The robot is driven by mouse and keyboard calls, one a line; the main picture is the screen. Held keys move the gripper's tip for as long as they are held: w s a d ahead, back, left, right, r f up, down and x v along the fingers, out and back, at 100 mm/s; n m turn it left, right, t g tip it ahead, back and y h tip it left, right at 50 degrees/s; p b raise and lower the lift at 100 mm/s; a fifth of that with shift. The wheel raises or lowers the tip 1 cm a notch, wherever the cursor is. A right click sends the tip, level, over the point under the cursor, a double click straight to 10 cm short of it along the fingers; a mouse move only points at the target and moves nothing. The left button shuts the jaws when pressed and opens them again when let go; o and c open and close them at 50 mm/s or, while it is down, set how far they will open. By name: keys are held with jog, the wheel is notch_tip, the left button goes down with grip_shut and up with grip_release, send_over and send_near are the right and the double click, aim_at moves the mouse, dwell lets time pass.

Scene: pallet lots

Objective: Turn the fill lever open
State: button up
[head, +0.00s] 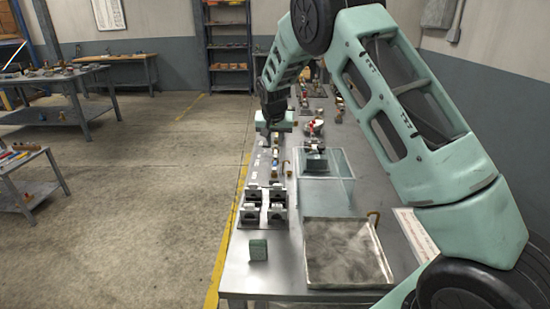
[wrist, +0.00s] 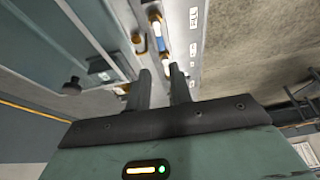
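My gripper (head: 268,126) is over the left edge of the long steel table in the head view, partly hidden by my arm. In the wrist view its two dark fingers (wrist: 160,88) stand apart with nothing between them. Just beyond the fingertips are small white and brass fittings (wrist: 167,62) with a blue part, beside a strip with white labels (wrist: 193,18). One label seems to read FILL. I cannot tell for sure which fitting is the fill lever, or its angle. A clear tank (head: 338,188) stands on the table, nearer than my gripper.
A shallow metal tray (head: 313,272) lies at the near end of the table. Several dark clamp-like blocks (head: 250,214) and a green block (head: 258,250) sit along the left edge. More small items stand farther back. The floor (head: 150,190) to the left is open.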

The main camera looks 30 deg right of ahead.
aim_at(275, 163)
jog(key=p+x, duration=0.1)
jog(key=x, duration=0.9)
jog(key=shift+a+f+p, duration=0.1)
jog(key=shift+f+p, duration=0.15)
jog(key=shift+p, duration=0.15)
grip_shut()
